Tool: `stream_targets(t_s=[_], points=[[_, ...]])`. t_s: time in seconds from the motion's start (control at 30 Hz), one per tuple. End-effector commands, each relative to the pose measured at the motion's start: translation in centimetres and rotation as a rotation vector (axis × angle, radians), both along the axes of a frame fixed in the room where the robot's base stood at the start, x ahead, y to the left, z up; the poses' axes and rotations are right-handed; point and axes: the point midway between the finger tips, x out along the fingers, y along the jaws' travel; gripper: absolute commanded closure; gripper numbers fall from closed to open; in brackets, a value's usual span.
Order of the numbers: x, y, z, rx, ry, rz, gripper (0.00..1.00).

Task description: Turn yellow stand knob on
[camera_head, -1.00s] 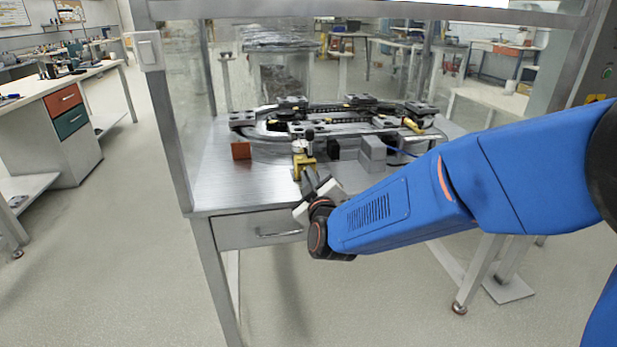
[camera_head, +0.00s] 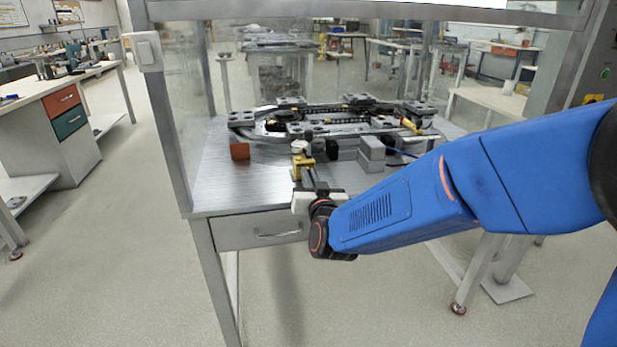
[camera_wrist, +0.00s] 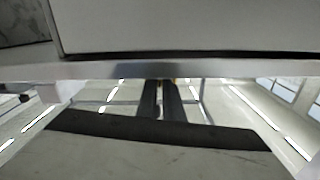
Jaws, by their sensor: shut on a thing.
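The yellow stand (camera_head: 299,168) stands near the front edge of the metal table, with a pale round part (camera_head: 299,147) on its top. My gripper (camera_head: 310,178) reaches in from the front and meets the stand's near side. Its dark fingers are shut on the stand's knob, which they hide in the head view. In the wrist view, my gripper's fingers (camera_wrist: 160,95) lie close together, with a tiny yellow spot (camera_wrist: 160,81) at their tips. The knob's own angle cannot be read.
A ring track (camera_head: 345,113) covers the back of the metal table (camera_head: 225,185). A red-brown block (camera_head: 240,151) sits left of the stand. Grey blocks (camera_head: 371,148) stand to the right. Clear panels and metal posts enclose the table; a drawer (camera_head: 257,231) is below.

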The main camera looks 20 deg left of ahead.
Motion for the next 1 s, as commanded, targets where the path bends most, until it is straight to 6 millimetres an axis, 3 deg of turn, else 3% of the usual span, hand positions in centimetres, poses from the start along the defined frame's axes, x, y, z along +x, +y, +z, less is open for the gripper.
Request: stream_targets(t_s=[0.5,1.0], points=[[0.11,-0.21,-0.16,0.378,0.233,-0.001,1.0],[0.15,-0.29,-0.24,0.535,0.329,-0.001,1.0]])
